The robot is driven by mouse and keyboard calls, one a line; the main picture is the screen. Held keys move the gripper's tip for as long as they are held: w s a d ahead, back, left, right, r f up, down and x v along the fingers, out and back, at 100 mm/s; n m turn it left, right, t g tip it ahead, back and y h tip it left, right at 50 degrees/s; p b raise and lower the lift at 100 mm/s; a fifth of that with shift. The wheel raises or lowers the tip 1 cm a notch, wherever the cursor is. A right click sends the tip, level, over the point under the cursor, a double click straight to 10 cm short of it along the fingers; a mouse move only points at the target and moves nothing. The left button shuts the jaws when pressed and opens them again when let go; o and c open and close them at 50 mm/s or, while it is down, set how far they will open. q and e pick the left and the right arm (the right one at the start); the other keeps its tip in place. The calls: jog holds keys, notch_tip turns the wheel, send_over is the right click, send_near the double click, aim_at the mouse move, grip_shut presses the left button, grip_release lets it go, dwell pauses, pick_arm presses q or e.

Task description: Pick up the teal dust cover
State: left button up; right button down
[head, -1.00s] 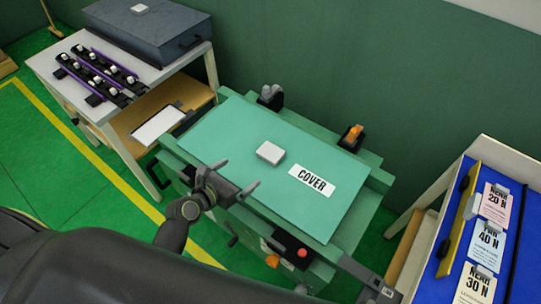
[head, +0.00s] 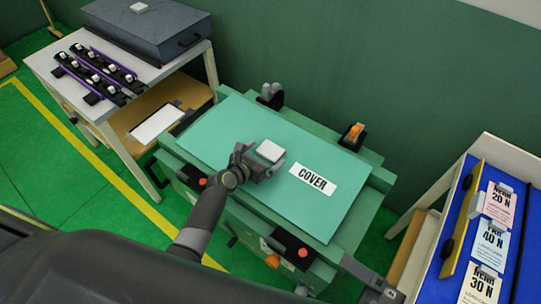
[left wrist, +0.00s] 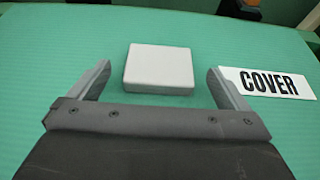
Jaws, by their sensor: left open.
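The teal dust cover (head: 222,129) lies flat on the green machine in the head view. It has a pale block-shaped knob (head: 270,151) near its middle and a white label reading COVER (head: 313,179). My left gripper (head: 262,160) is open, just on the near side of the knob. In the left wrist view the cover (left wrist: 210,30) fills the background. The knob (left wrist: 159,66) lies ahead, between the lines of the two open fingers (left wrist: 158,80), and neither finger appears to touch it.
A white table (head: 62,72) at the left holds a dark case (head: 150,30) and purple rails with clips. A blue board (head: 448,215) with cards stands at the right. Levers (head: 352,134) and a red button (head: 303,252) edge the machine.

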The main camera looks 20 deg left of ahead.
aim_at(271, 153)
pick_arm(q)
jog(key=shift+x, duration=1.35)
jog(key=shift+s, duration=0.1)
jog(key=c, duration=1.2)
jog(key=shift+c, duration=0.5)
